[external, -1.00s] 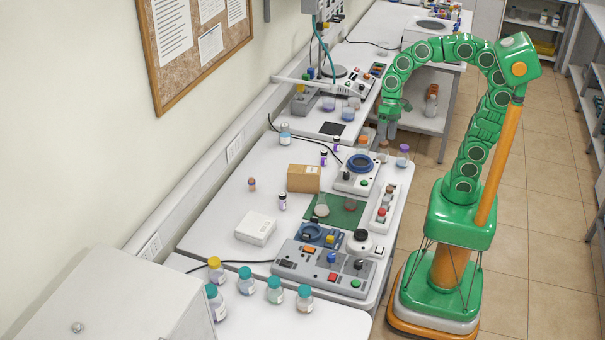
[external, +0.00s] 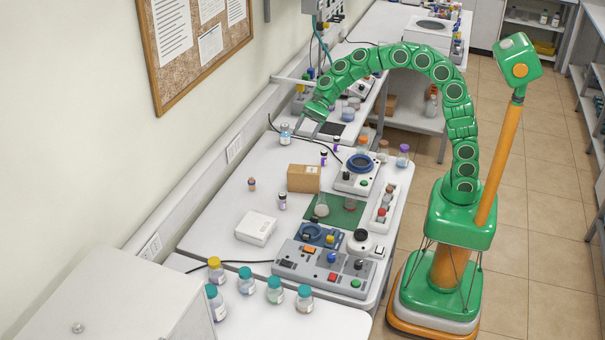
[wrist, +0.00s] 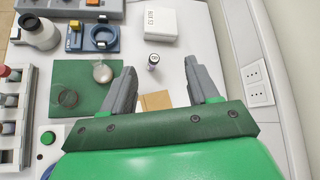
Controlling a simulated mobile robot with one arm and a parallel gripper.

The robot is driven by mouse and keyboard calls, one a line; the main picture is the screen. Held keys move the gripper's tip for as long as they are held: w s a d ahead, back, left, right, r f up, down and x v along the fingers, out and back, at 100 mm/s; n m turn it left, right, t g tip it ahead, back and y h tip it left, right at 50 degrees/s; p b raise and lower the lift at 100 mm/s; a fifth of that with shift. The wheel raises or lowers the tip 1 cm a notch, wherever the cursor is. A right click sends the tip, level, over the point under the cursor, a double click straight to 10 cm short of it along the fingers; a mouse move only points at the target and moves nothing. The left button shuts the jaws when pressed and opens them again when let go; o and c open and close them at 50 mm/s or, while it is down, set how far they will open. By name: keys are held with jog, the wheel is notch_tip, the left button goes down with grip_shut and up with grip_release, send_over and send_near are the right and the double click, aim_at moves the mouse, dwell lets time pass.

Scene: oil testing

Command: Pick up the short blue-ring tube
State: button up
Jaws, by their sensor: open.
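My gripper (wrist: 160,66) is open and empty in the wrist view, its two grey fingers apart. In the external view my gripper (external: 300,123) is above the far left part of the bench. A small dark-capped vial with a white label (wrist: 153,61) stands upright beyond the fingertips, in line with the gap; it also shows in the external view (external: 283,201). A small orange-and-dark vial (external: 252,184) stands to its left. Two purple-capped vials, one (external: 323,157) and another (external: 336,145), stand behind the cardboard box. I cannot tell which has the blue ring.
The cardboard box (external: 304,178) is partly below the fingers in the wrist view (wrist: 155,100). A white box (external: 256,228), a green mat (external: 347,216) with glassware, a stirrer (external: 356,181) and a vial rack (external: 383,218) stand around. The wall (wrist: 238,30) is on the right in the wrist view.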

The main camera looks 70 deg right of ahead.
aim_at(252, 184)
jog(key=w+f+m+t+y, duration=0.15)
jog(key=w+m, duration=0.25)
jog(key=w, duration=0.5)
jog(key=w+f+m+t, duration=0.25)
jog(key=w+m, duration=0.25)
jog(key=w, duration=0.3)
jog(key=f, duration=1.8)
jog(key=shift+w+a+f, duration=0.15)
jog(key=shift+a+f, duration=0.1)
jog(key=shift+a, duration=0.1)
jog(key=shift+x, duration=3.95)
jog(key=shift+s, duration=0.25)
jog(key=c, duration=1)
